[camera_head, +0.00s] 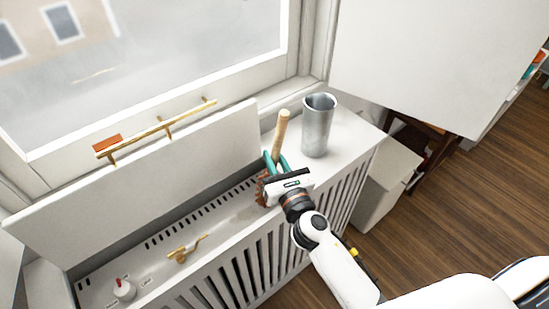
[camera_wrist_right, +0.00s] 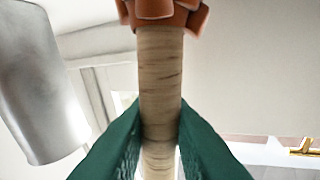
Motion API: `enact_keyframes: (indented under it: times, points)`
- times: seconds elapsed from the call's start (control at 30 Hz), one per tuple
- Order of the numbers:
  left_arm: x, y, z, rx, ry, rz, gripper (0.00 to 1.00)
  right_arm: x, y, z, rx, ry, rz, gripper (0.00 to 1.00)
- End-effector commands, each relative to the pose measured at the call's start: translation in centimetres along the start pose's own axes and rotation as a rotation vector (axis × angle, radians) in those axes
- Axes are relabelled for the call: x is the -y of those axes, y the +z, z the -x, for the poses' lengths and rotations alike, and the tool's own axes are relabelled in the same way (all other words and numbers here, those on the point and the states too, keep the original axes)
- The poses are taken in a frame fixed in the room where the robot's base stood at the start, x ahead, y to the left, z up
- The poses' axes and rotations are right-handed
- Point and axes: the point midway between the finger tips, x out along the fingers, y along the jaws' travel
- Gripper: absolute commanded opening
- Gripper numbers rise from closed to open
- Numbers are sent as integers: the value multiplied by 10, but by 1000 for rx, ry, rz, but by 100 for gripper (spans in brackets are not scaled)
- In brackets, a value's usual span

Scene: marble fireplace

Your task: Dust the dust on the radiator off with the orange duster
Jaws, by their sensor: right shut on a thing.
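The white radiator cabinet (camera_head: 352,160) stands under the window with slats on its front and its lid (camera_head: 150,170) raised. The duster has a wooden handle (camera_head: 281,128) and an orange-brown head (camera_head: 261,190). My right gripper (camera_head: 277,160) is shut on the handle, which also shows between the green fingers in the right wrist view (camera_wrist_right: 160,75). The duster is upright, head down, over the right end of the opened section. I cannot tell whether the head touches the surface. Faint grey dust (camera_head: 238,213) seems to lie on the radiator just left of the head. My left gripper is out of view.
A metal cup (camera_head: 318,128) stands on the cabinet top, right of the duster. A brass valve (camera_head: 185,250) and a white knob with a red top (camera_head: 123,290) are inside the opening. A brass handle (camera_head: 165,128) projects from the lid. A white box (camera_head: 385,185) stands right.

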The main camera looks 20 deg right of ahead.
Motion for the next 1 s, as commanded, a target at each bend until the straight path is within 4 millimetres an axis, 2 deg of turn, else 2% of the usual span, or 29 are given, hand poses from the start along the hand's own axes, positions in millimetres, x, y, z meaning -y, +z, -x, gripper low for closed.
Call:
enact_keyframes:
  times: [1.0]
  points:
    - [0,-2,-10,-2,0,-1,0,0,10,1,-1,0,0,0]
